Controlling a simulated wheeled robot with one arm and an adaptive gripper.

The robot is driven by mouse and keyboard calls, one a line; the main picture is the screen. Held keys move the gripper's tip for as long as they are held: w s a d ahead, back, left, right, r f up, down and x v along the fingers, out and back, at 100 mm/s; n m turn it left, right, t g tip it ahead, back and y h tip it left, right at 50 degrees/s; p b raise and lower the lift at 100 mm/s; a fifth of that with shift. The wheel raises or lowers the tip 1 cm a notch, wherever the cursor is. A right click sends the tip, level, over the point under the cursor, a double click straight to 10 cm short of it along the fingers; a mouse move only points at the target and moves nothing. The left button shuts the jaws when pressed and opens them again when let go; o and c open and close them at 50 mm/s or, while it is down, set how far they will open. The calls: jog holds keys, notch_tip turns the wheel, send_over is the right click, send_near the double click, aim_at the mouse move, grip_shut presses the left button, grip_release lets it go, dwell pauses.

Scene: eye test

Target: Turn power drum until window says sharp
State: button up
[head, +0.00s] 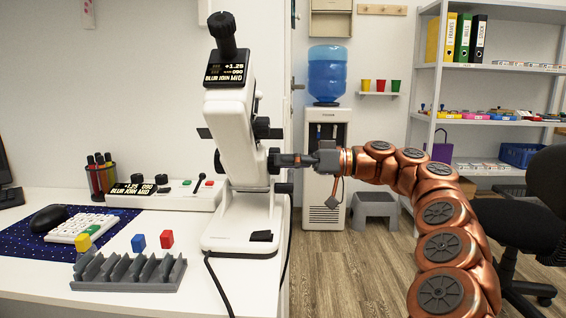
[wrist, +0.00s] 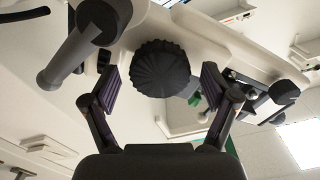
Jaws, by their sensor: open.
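The white lensmeter (head: 232,130) stands on the desk. Its top window (head: 230,73) reads +1.25, 090 and BLUR JOIN MID. A dark knob on its right side, which looks like the power drum (head: 273,160), faces my gripper (head: 288,160). In the wrist view the ribbed black drum (wrist: 161,68) sits between the fingertips of my gripper (wrist: 159,84). My gripper is open, with a visible gap on both sides of the drum. In the head view the fingers are small and partly merge with the dark knobs.
A console (head: 150,193) on the desk shows the same reading. A grey rack (head: 128,272), coloured blocks, a keyboard (head: 82,228) and a pen cup (head: 101,178) lie left. Other dark knobs and levers sit close around the drum.

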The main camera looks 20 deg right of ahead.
jog(key=v, duration=1.1)
jog(key=shift+d, duration=0.35)
dwell(0.7)
jog(key=shift+s+d+r, duration=0.1)
jog(key=shift+s, duration=0.05)
jog(key=shift+s, duration=0.1)
dwell(0.5)
